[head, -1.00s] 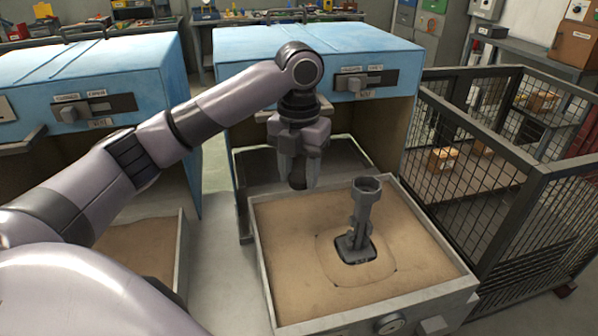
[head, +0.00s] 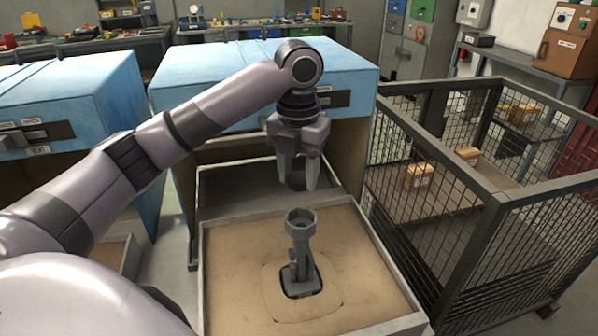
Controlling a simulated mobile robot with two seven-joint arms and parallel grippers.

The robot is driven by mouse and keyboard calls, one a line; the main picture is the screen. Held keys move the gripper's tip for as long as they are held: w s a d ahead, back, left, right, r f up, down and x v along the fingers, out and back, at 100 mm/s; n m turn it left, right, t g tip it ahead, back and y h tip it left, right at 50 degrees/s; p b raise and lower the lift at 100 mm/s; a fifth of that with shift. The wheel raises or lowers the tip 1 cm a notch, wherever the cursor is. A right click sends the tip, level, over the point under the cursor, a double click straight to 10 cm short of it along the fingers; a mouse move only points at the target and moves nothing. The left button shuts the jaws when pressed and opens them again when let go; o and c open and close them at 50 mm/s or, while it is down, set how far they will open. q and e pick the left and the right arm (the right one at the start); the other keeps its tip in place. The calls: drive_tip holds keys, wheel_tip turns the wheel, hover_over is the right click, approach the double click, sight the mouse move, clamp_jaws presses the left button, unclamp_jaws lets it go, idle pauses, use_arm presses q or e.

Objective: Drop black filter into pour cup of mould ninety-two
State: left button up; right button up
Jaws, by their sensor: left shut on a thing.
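The grey mould (head: 302,268) stands upright in a sand-filled box (head: 235,270). Its round pour cup (head: 299,216) is at the top, with its opening facing up. My left gripper (head: 297,184) points down just above and behind the cup in the picture, apart from it. It is shut on a small dark thing, the black filter (head: 296,181), which is mostly hidden between the fingers. I cannot read a number on the mould. My right gripper is not in view.
A blue cabinet (head: 205,85) stands behind the sand box, with a second blue cabinet (head: 75,100) at left. A dark mesh cage (head: 478,240) with small cartons stands close on the right. Workbenches line the back.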

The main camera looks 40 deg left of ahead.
use_arm(q)
drive_tip(key=shift+w+d, duration=0.1)
drive_tip(key=shift+w, duration=0.1)
drive_tip(key=shift+s+f, duration=0.1)
drive_tip(key=shift+f, duration=4.05)
drive_tip(key=o, duration=1.1)
drive_tip(key=shift+r, duration=0.1)
